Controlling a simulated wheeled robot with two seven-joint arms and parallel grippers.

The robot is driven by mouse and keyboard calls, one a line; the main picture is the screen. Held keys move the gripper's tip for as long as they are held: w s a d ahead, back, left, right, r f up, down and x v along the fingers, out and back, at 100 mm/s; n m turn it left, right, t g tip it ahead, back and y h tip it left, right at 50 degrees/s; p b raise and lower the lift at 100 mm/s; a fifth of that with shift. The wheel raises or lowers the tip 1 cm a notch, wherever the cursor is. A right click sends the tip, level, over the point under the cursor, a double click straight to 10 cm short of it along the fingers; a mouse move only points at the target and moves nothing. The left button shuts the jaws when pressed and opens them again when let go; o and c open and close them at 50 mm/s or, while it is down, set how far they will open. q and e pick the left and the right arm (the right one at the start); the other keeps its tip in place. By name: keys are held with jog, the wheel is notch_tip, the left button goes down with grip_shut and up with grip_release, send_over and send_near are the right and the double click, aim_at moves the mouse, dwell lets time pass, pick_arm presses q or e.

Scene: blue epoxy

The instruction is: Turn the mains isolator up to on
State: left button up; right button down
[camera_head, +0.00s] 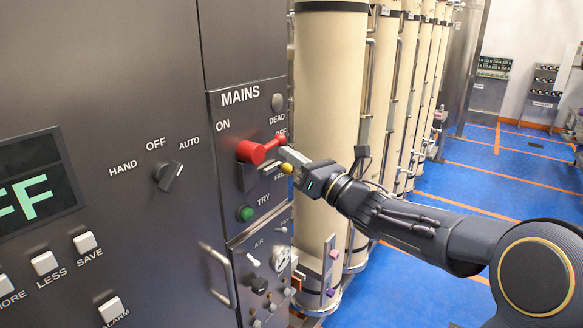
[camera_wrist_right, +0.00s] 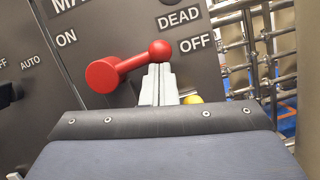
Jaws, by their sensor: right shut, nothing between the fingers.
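The mains isolator is a red lever (camera_head: 258,149) with a round hub and a ball at its end, on the dark panel under the word MAINS. In the right wrist view the lever (camera_wrist_right: 130,67) points right and slightly up from its hub, its ball beside the word OFF; ON is printed above the hub. My right gripper (camera_head: 286,153) is shut and empty, its fingertips just below the ball. In the right wrist view its fingers (camera_wrist_right: 158,70) reach up to the ball's underside; whether they touch cannot be told. My left gripper is not in view.
A yellow knob (camera_head: 287,168) sits close by my right fingers, and a green TRY button (camera_head: 245,214) is below the lever. A black selector (camera_head: 169,176) and a metal handle (camera_head: 218,275) are to the left. Cream columns (camera_head: 330,110) stand right of the panel; blue floor lies beyond.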

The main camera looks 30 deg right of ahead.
jog(key=n+b, duration=0.2)
jog(key=b, duration=0.1)
jog(key=r+n+y+b, duration=0.1)
jog(key=n+b, duration=0.1)
jog(key=b, duration=0.1)
jog(key=r+n+g+y+b, duration=0.1)
jog(key=b, duration=0.1)
jog(key=shift+d+n+b, duration=0.15)
jog(key=shift+n+b, duration=0.25)
jog(key=a+r+n+g+y+b, duration=0.1)
jog(key=a+r+n+g+b, duration=0.1)
jog(key=n, duration=0.5)
jog(key=s+a+r+n+g+y+b, duration=0.1)
jog(key=r+n, duration=0.3)
jog(key=n, duration=0.4)
jog(key=shift+s+a+r+n+g+y+b, duration=0.3)
jog(key=shift+a+g+y+b, duration=0.3)
jog(key=shift+g+y+b, duration=0.15)
jog(key=shift+f, duration=0.15)
